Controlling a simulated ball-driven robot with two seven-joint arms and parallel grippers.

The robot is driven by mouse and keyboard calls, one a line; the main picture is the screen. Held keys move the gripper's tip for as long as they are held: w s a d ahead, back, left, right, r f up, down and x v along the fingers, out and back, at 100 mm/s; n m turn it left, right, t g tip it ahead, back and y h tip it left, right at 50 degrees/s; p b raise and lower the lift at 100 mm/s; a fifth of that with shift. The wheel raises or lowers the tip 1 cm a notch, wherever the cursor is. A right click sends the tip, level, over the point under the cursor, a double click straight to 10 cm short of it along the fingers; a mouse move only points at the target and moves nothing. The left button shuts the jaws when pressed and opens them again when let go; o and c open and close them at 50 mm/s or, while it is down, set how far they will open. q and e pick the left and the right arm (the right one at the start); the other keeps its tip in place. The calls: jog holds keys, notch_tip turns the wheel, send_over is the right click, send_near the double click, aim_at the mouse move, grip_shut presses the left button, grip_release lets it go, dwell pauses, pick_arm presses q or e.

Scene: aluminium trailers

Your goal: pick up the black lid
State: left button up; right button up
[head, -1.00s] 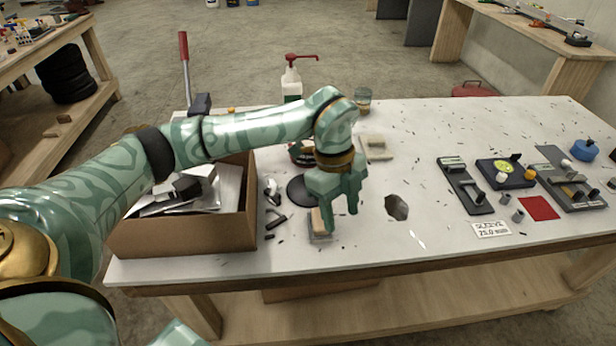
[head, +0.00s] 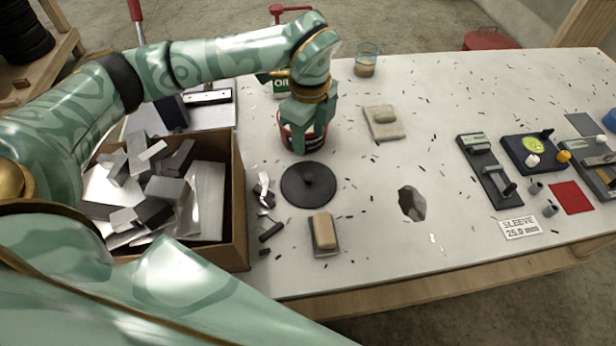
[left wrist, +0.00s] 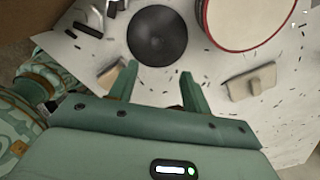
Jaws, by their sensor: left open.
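The black lid (head: 309,184) is a round disc with a small knob on top. It lies flat on the white table, and it also shows at the top of the left wrist view (left wrist: 157,36). My left gripper (head: 307,140) is open and empty; in the head view it is over a red-rimmed round container (head: 286,128), just behind the lid. In the left wrist view its two fingers (left wrist: 160,82) point toward the lid, with a gap between them. The container (left wrist: 245,18) lies beside the lid there. My right gripper is not in view.
A cardboard box (head: 238,190) of metal offcuts stands left of the lid. A wood-topped block (head: 324,232) lies in front, and a beige block (head: 383,122) behind right. A glass (head: 367,60) stands at the back. The table has a dark patch (head: 411,203); tools lie at right.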

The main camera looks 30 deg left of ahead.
pick_arm(q)
jog(key=b, duration=0.1)
send_over(309, 177)
jog(key=f, duration=0.6)
jog(key=shift+w+a+f, duration=0.2)
jog(key=shift+w, duration=0.15)
jog(key=shift+f, duration=0.3)
jog(key=shift+s+d+f, duration=0.1)
jog(key=shift+f, duration=0.4)
jog(key=f, duration=0.1)
jog(key=f+b, duration=0.1)
jog(key=f, duration=0.2)
jog(key=shift+s+f, duration=0.25)
jog(key=shift+f, duration=0.05)
jog(key=shift+r, duration=0.1)
jog(key=c, duration=0.9)
grip_shut()
